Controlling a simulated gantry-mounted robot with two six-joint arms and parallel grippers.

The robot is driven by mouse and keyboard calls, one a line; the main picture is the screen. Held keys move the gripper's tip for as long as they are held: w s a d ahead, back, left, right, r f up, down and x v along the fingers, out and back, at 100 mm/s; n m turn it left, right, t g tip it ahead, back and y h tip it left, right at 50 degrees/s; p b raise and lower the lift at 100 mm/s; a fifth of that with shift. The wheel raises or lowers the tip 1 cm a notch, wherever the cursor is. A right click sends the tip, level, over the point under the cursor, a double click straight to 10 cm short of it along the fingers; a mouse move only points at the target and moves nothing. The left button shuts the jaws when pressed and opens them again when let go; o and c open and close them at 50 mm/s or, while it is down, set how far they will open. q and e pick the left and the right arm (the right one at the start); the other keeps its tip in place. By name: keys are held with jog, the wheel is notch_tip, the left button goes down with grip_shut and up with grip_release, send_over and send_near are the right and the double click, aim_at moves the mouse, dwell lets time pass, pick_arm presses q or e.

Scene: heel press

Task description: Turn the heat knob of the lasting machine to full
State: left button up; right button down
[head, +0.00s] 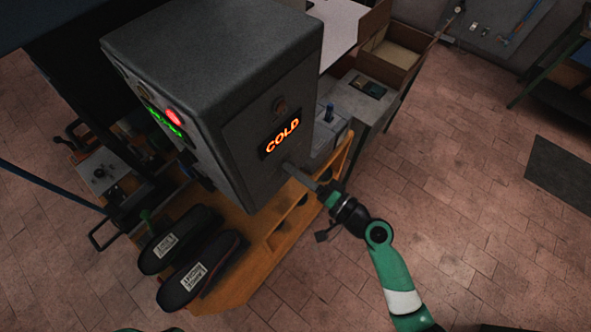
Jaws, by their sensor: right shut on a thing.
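The lasting machine (215,50) is a large grey box in the upper middle of the head view. An orange lit display (282,136) on its right-hand face reads COLD. My right gripper (290,170) reaches in from the lower right and meets that face just below the display. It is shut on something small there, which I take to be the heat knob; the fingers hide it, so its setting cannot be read. A small round fitting (279,104) sits above the display. My left gripper is not in view.
Two dark shoes or lasts with white labels (166,245) (194,276) lie on an orange wooden stand (262,262) below the machine. A red light (173,117) and green readout glow on the other face.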

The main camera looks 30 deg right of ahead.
jog(key=m+p, duration=0.2)
jog(key=m, duration=0.7)
jog(key=shift+p, duration=0.3)
jog(key=shift+m, duration=0.4)
jog(key=shift+c, duration=1.8)
grip_release()
